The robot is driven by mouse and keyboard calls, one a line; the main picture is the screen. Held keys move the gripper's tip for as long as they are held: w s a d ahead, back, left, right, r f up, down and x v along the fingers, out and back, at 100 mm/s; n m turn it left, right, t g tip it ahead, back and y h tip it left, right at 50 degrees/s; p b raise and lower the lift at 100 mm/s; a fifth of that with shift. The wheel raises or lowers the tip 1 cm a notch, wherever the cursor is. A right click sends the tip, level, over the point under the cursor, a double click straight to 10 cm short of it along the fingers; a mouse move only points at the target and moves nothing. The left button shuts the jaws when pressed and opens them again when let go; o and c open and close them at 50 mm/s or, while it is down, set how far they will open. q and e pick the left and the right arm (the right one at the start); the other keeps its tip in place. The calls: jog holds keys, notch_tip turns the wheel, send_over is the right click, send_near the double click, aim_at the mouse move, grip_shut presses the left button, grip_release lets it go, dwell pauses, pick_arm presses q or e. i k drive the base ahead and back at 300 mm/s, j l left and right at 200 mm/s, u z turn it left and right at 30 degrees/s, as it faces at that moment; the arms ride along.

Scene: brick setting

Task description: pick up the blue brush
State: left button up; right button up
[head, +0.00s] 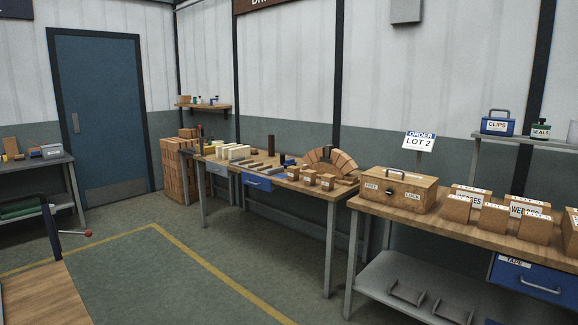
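I cannot make out the blue brush for certain in the head view. A small blue item (282,159) stands among tools and blocks on the middle workbench (315,190), left of the brick arch; it is too small to tell whether it is a brush. Neither of my grippers is in view.
A wooden box (398,190) and several labelled cartons (457,208) stand on the right bench. A brick stack (176,172) is left of the middle bench. A lever with a red knob (88,233) is at lower left. The yellow-lined floor (150,275) is clear.

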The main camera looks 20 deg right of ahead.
aim_at(290, 161)
jog(key=i+z, duration=0.15)
jog(key=i, duration=3.15)
jog(key=l+z, duration=0.05)
jog(key=l, duration=0.05)
